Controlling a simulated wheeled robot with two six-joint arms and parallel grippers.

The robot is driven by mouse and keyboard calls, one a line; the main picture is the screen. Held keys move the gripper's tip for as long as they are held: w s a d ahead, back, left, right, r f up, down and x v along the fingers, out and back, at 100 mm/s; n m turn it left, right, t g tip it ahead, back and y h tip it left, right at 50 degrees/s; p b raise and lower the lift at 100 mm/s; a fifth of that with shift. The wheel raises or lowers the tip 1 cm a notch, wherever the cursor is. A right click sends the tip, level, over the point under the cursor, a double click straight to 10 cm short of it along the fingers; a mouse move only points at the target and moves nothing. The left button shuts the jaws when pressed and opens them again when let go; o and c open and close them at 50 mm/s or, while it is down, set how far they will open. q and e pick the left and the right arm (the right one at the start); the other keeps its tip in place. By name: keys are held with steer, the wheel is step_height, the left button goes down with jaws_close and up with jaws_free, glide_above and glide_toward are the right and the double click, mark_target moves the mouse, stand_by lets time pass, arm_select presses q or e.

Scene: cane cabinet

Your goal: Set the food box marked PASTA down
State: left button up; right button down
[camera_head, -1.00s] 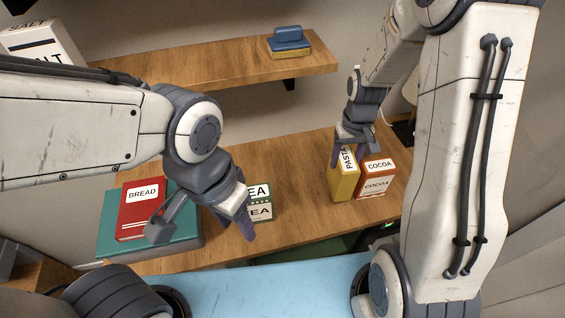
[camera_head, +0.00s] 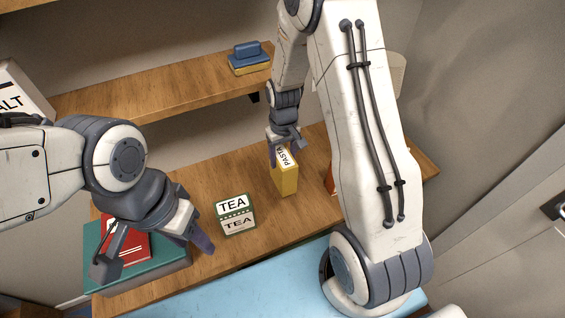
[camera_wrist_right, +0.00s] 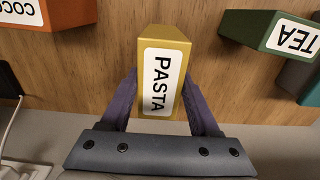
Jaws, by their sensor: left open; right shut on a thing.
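My right gripper (camera_head: 284,146) is shut on the yellow food box marked PASTA (camera_head: 288,182), holding it by its upper part. The box is upright over the wooden surface, between the TEA box and the COCOA box; I cannot tell whether its base touches the wood. In the right wrist view the PASTA label (camera_wrist_right: 158,82) faces the camera, between the two purple fingers of the gripper (camera_wrist_right: 162,105).
A green TEA box (camera_head: 236,216) stands left of the PASTA box. An orange COCOA box (camera_head: 330,180) is mostly hidden behind my right arm. A wooden shelf (camera_head: 160,90) runs above. Bare wood (camera_head: 225,178) lies behind the TEA box.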

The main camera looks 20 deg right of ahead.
steer(key=shift+w+f+p, duration=0.1)
steer(key=shift+f+p, duration=0.5)
steer(key=shift+f, duration=1.5)
steer(key=shift+f, duration=0.2)
steer(key=shift+c, duration=0.6)
jaws_free()
